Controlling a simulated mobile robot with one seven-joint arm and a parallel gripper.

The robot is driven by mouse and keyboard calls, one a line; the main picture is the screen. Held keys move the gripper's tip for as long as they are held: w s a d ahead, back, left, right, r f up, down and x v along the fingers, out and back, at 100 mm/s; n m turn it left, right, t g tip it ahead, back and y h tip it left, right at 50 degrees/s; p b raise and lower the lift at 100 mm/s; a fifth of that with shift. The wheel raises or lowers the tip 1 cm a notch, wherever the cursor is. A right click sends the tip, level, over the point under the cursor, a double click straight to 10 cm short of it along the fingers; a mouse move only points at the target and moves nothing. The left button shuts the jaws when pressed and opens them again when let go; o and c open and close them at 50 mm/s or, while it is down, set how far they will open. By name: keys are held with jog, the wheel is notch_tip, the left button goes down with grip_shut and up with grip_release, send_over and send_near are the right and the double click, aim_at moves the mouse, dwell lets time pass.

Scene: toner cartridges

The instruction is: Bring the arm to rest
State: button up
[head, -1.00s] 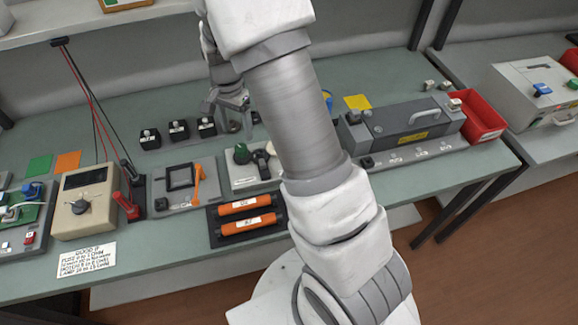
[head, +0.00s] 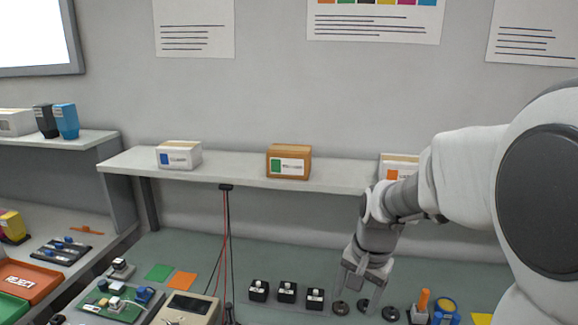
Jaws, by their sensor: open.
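My gripper (head: 358,292) shows in the head view at the lower right, pointing down above the green bench top (head: 240,248). Its two fingers are apart and nothing shows between them. It is close to some dark round discs (head: 390,313) on the bench, and I cannot tell whether it touches them. My arm reaches in from the right edge and hides part of the shelf and bench behind it.
A shelf (head: 240,180) above the bench carries a white box (head: 179,155), a brown box (head: 289,161) and a partly hidden box (head: 398,167). Black blocks (head: 287,291) stand left of my gripper. An orange-topped item (head: 423,300) stands to its right.

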jog(key=s+r+n+t, duration=0.2)
jog(key=s+r, duration=0.3)
jog(key=s, duration=0.3)
jog(key=s+r+n+t, duration=0.1)
jog(key=s+r+n, duration=0.4)
jog(key=s, duration=0.4)
jog(key=shift+s+d+r+t+h, duration=0.15)
jog(key=shift+s+d+t+h, duration=0.15)
jog(key=shift+t+h, duration=0.1)
dwell(0.5)
